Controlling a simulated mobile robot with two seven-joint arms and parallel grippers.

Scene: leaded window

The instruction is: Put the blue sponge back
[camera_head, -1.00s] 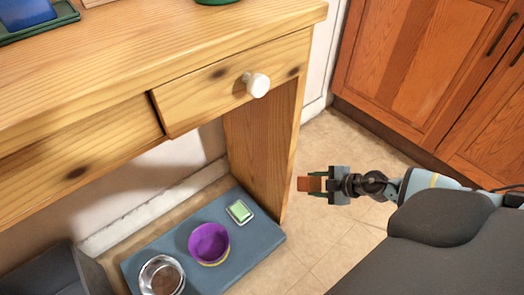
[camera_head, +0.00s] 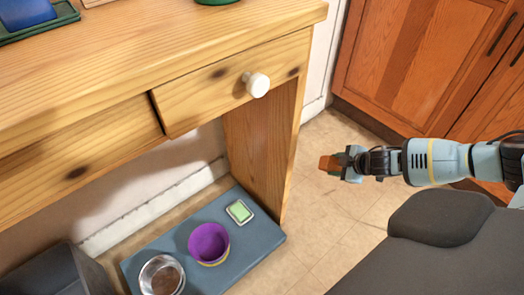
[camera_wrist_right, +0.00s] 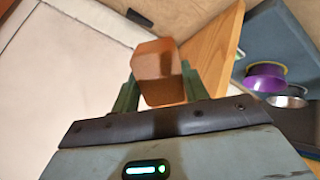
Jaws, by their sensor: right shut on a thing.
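My right gripper (camera_head: 343,164) is shut on an orange-brown block (camera_head: 328,163), held in the air over the tiled floor, right of the wooden table's leg. In the right wrist view the block (camera_wrist_right: 160,75) sits between the two green fingers. A blue block-like thing (camera_head: 24,13), which may be the blue sponge, rests in a dark green tray (camera_head: 62,17) on the tabletop at the top left. It is cut off by the picture's edge. My left gripper is not in view.
The wooden table (camera_head: 180,55) has a closed drawer with a white knob (camera_head: 257,85). Below it a blue-grey mat (camera_head: 255,245) holds a purple bowl (camera_head: 209,243), a metal bowl (camera_head: 161,277) and a small green-and-white item (camera_head: 239,212). Orange wooden cabinets (camera_head: 420,65) stand at the right.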

